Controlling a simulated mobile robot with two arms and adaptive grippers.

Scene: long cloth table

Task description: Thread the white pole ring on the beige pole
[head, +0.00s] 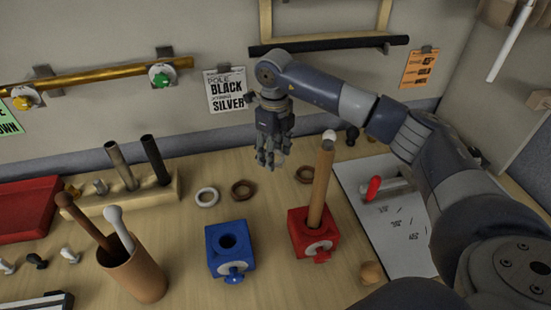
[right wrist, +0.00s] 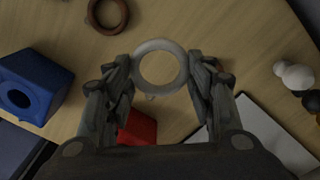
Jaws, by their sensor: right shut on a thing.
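A beige pole (head: 320,187) stands upright, leaning slightly, in the red block (head: 300,236); a white ball shows at its top, and I cannot tell if it belongs to the pole or lies behind it. My right gripper (head: 272,162) hangs above the table, left of the pole's top, fingers down. In the right wrist view my right gripper (right wrist: 160,85) is shut on a white ring (right wrist: 140,68), which sits between its fingers, apart from the pole. Another white ring (head: 207,197) lies on the table. The pole is not clear in the wrist view. My left gripper is not in view.
A blue block (head: 214,262) with an empty hole stands left of the red block. Brown rings (head: 243,189) lie behind them. A cup (head: 140,278) with rods stands front left. A white board (head: 362,210) lies on the right. A gold pole hangs on the wall.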

